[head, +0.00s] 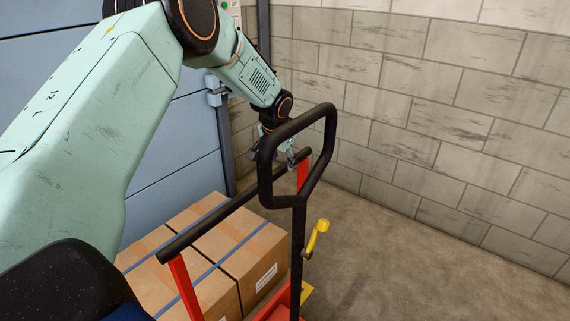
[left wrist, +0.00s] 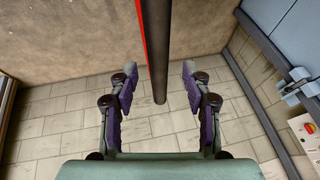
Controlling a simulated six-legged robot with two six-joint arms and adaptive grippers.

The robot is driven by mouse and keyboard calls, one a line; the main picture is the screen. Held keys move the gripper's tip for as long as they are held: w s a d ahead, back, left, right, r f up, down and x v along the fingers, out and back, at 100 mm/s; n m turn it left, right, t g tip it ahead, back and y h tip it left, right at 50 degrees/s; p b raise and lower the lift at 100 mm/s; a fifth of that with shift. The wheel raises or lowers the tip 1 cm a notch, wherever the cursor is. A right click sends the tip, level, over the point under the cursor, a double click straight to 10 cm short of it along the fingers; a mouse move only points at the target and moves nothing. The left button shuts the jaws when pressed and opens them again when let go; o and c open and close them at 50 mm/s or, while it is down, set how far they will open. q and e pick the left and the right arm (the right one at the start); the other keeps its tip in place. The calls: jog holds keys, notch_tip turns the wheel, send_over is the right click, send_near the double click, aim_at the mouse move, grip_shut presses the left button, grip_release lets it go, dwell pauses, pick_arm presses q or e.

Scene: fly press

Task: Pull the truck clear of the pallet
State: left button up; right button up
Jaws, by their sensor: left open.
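The truck has a black loop handle (head: 266,175) on a black shaft (head: 297,240), with a yellow lever (head: 316,240) at its side. A black crossbar (head: 215,217) on red uprights (head: 184,290) runs behind the loop. My left gripper (head: 287,155) is at the crossbar's far end, partly hidden by the loop. In the left wrist view my left gripper (left wrist: 160,70) is open, with the crossbar's end (left wrist: 157,60) between its fingers and a gap on both sides. Cardboard boxes (head: 238,245) with blue straps stand behind the crossbar. The pallet cannot be made out. My right gripper is out of view.
A grey block wall (head: 440,110) stands behind and to the right. A blue panelled door (head: 60,55) is on the left, with a grey post (head: 225,150) at its edge. The concrete floor (head: 400,265) right of the truck is clear.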

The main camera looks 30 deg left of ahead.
aim_at(285, 164)
pick_arm(q)
jog(key=x, duration=0.3)
jog(key=shift+w+d+f, duration=0.1)
jog(key=shift+w+f, duration=0.2)
jog(key=shift+w, duration=0.05)
jog(key=shift+s+r, duration=0.25)
jog(key=shift+s, duration=0.05)
jog(key=shift+w+f, duration=0.25)
jog(key=shift+w, duration=0.05)
jog(key=c, duration=0.4)
grip_shut()
